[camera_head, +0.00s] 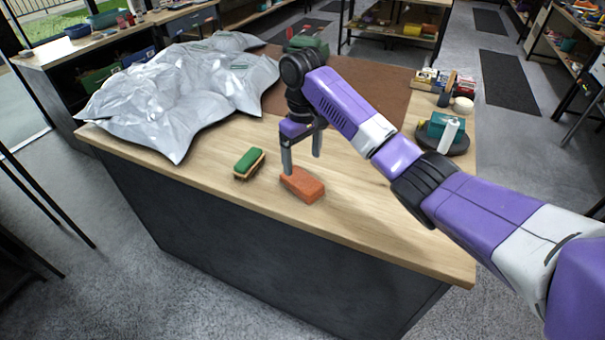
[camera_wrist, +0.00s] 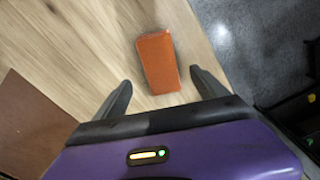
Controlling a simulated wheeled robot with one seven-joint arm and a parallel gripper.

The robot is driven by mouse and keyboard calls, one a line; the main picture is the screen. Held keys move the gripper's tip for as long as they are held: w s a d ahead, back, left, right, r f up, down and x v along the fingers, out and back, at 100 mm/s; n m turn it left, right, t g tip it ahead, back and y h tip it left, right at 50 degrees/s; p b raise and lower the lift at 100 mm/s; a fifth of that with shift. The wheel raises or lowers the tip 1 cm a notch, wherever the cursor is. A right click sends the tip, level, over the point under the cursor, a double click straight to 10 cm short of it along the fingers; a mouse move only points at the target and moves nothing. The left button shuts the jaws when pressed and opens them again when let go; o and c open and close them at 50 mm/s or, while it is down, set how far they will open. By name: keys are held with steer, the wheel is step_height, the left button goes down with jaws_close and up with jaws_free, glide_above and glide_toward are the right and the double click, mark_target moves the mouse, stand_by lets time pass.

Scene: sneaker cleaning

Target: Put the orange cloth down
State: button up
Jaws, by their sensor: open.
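The orange cloth (camera_head: 302,184) looks like a folded block and lies flat on the wooden table near its front edge. In the wrist view the orange cloth (camera_wrist: 158,62) lies on the wood ahead of my fingers, between their lines. My gripper (camera_head: 302,164) points down just above and behind the cloth, its fingers apart. Whether a fingertip touches the cloth I cannot tell.
A green-topped brush (camera_head: 249,162) lies left of the cloth. A crumpled silver sheet (camera_head: 185,85) covers the table's left part. A brown mat (camera_head: 385,98) lies behind. A dark round tray (camera_head: 458,146) with bottles stands at right. Bare wood (camera_head: 400,222) is clear at front right.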

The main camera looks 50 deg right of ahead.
steer(key=shift+r, duration=1.75)
